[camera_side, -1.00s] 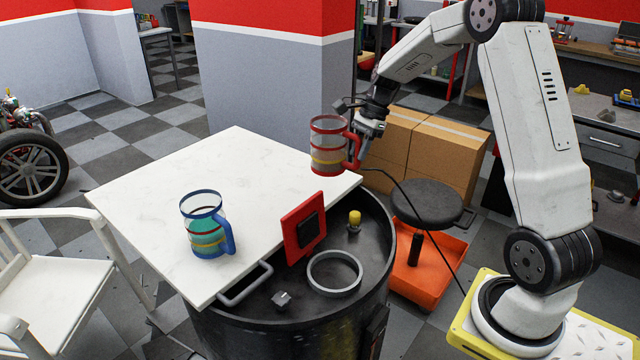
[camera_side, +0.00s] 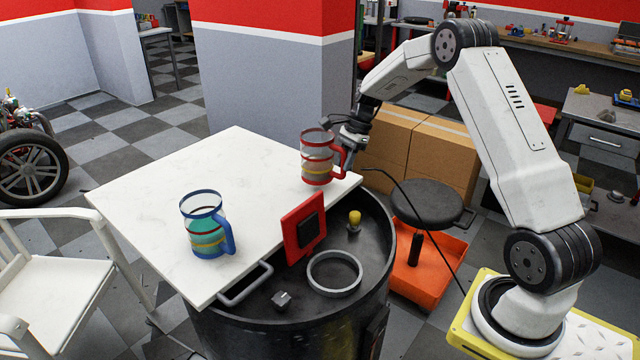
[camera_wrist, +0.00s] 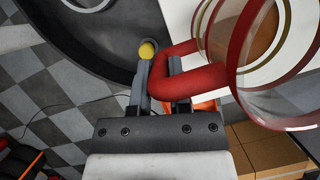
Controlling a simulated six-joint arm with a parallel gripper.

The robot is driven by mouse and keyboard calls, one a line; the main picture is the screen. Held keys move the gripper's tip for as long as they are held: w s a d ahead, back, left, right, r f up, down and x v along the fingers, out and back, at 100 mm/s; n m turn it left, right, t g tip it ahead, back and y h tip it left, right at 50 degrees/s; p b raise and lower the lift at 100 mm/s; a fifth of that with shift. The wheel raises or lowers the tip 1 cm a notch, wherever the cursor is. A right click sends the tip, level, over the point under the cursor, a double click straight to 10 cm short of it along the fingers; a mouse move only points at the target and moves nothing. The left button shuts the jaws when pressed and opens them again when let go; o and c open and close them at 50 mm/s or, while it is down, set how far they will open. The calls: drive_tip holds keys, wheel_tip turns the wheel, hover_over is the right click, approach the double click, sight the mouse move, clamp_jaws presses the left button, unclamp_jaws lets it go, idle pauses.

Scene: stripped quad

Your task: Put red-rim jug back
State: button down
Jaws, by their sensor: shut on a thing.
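The red-rim jug (camera_side: 317,160) is a clear jug with a red rim, red handle, red base and a yellow band. It is upright at the right corner of the white board (camera_side: 150,185); I cannot tell whether its base touches the board. My gripper (camera_side: 345,150) is shut on its handle, on the jug's right side. In the wrist view the red handle (camera_wrist: 190,80) lies between the fingers (camera_wrist: 165,85), and the jug's round rim (camera_wrist: 240,50) fills the upper right. A blue-rim jug (camera_side: 206,225) with green contents stands on the board.
A black drum (camera_side: 300,320) under the board carries a red square plate (camera_side: 303,228), a grey ring (camera_side: 334,273) and a yellow knob (camera_side: 354,217). A stool (camera_side: 427,203) and cardboard boxes (camera_side: 437,150) stand to the right. The board's middle and back are clear.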

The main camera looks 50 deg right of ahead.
drive_tip(key=shift+w+f, duration=0.15)
drive_tip(key=shift+f, duration=0.05)
drive_tip(key=shift+d+f, duration=0.1)
drive_tip(key=shift+f, duration=1.55)
drive_tip(key=c, duration=0.6)
unclamp_jaws()
drive_tip(key=v, duration=1.2)
